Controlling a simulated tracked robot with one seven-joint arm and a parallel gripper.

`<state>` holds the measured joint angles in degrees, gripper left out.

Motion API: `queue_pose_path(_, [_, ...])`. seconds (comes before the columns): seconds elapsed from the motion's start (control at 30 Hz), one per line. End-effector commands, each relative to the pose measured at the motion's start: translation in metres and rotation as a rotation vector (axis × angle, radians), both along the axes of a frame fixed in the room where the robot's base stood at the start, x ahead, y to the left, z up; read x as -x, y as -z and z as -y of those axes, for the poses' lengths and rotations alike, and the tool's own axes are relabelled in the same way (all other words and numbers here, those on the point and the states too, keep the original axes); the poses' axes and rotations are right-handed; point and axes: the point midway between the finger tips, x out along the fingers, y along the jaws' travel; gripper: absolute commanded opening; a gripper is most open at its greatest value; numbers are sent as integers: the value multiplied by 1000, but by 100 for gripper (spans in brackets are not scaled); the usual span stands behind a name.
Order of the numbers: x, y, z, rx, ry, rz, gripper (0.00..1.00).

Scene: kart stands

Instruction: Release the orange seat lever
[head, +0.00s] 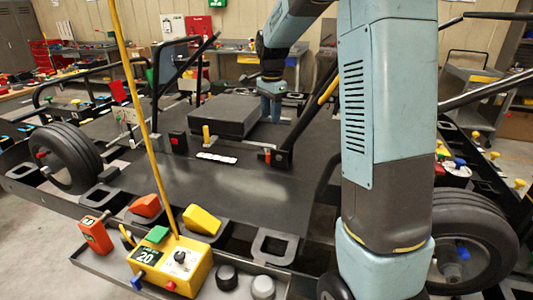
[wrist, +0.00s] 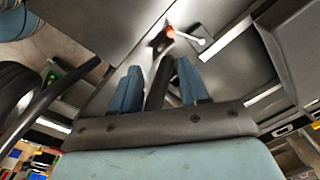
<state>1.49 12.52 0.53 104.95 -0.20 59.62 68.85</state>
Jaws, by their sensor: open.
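My gripper (head: 270,108) is open above the kart's flat dark deck, just right of the black seat-like block (head: 222,117). In the wrist view its two blue fingers (wrist: 160,84) stand apart, with a dark bar visible between them. A small orange tip (wrist: 171,32), which looks like the seat lever's, shows beyond the fingertips, with a pale rod beside it. In the head view an orange piece (head: 267,156) sits low by a dark bracket, in front of and below the gripper. The gripper is apart from it.
A yellow control box (head: 180,262) with a tall yellow pole stands at the front. A red block (head: 178,143) and a yellow-topped post (head: 206,135) stand left of the orange piece. A dark slanted bar with a yellow section (head: 328,88) rises close right of the gripper.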

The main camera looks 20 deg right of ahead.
Motion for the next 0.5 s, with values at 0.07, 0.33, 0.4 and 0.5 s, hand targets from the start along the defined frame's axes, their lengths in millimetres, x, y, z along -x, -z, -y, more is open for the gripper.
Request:
queue_pose_path(0.07, [-14, 13, 1, -2, 47, -20, 44])
queue_pose_path(0.33, [-35, 34, 1, -6, 136, -49, 44])
queue_pose_path(0.4, [-36, 37, 1, -5, 142, -51, 44])
queue_pose_path(0.5, [-36, 45, 1, -6, 144, -53, 44])
